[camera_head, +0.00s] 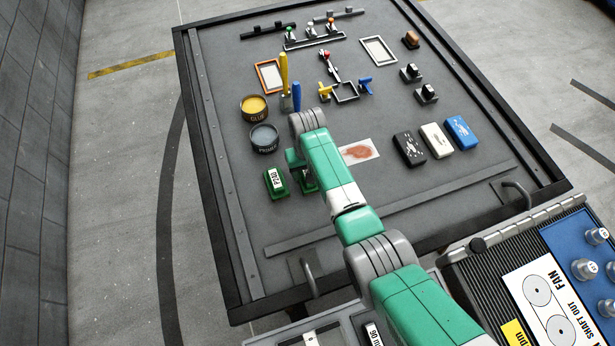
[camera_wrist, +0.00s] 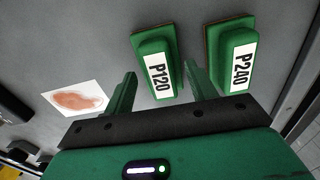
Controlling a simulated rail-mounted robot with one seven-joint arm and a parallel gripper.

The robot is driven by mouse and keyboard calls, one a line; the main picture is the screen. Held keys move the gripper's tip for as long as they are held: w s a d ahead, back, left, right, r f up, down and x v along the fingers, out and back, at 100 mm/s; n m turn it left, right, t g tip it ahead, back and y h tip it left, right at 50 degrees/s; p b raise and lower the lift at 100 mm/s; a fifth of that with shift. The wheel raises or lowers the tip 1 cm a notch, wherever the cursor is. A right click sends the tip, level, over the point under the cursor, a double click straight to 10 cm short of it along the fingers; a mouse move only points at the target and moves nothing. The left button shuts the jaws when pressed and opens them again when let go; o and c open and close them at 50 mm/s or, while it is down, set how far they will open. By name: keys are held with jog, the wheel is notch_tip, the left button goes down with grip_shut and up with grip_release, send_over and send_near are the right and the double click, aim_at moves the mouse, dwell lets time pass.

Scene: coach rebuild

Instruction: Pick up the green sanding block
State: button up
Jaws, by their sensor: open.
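Two green sanding blocks with white labels lie side by side on the grey bench top. In the wrist view, one block (camera_wrist: 157,62) reads P120 and the other block (camera_wrist: 232,58) reads P240. The P240 block also shows in the head view (camera_head: 276,183), left of my gripper (camera_head: 302,172). The P120 block is mostly or wholly hidden there by my arm and gripper. In the wrist view, my gripper (camera_wrist: 160,78) is open and empty, with the P120 block in line between its fingers. I cannot tell how far above it the fingers are.
A glue tin (camera_head: 254,108) and a primer tin (camera_head: 264,138) stand beyond the P240 block. A stained card (camera_head: 360,151) lies right of my gripper. Black (camera_head: 409,149), white (camera_head: 437,141) and blue (camera_head: 461,133) blocks lie farther right. A raised strip (camera_head: 400,209) crosses the near bench.

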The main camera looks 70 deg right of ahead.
jog(key=c, duration=1.2)
jog(key=shift+o, duration=0.2)
jog(key=shift+r, duration=0.1)
jog(key=shift+r, duration=0.1)
jog(key=shift+r, duration=0.35)
jog(key=r, duration=0.1)
jog(key=r+p, duration=0.1)
jog(key=a+r+p, duration=0.1)
jog(key=shift+s, duration=0.3)
jog(key=s+a+p, duration=0.1)
jog(key=s+a, duration=0.2)
jog(key=s+a+p, duration=0.1)
jog(key=s+a, duration=0.2)
jog(key=a, duration=0.1)
jog(key=s+a+r+p, duration=0.1)
jog(key=s+a, duration=0.3)
